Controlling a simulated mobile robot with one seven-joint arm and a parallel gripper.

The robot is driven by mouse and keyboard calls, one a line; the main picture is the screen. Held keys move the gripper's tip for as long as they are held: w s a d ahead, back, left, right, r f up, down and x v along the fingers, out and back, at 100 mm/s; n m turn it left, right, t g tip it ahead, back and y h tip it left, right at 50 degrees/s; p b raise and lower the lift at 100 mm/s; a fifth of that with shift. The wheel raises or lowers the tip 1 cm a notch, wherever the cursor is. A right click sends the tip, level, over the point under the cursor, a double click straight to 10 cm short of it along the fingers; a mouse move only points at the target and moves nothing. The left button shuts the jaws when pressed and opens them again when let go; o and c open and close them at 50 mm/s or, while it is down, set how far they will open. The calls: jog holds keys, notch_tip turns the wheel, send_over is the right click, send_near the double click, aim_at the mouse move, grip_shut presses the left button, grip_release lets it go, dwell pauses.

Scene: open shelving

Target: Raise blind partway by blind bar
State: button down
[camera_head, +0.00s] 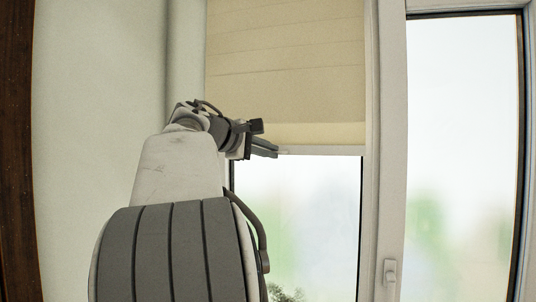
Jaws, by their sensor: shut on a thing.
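The beige fabric blind (290,70) hangs over the upper part of the left window pane. Its pale blind bar (325,151) runs along the bottom edge, and the glass below it is uncovered. My gripper (277,151) is at the left part of the bar, with its dark fingers pointing right. It is shut on the blind bar. The fingertips hide a small part of the bar, and my wrist hides its left end.
The window frame (382,200) stands right of the blind, with a window handle (390,272) low on it. A second, uncovered pane (460,150) is at the right. A plain wall (95,110) is at the left, and a green plant (287,293) shows at the bottom.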

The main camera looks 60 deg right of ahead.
jog(key=c, duration=1)
grip_release()
jog(key=shift+a, duration=0.1)
jog(key=b+v, duration=0.3)
jog(key=v, duration=1.4)
jog(key=shift+w+a, duration=0.15)
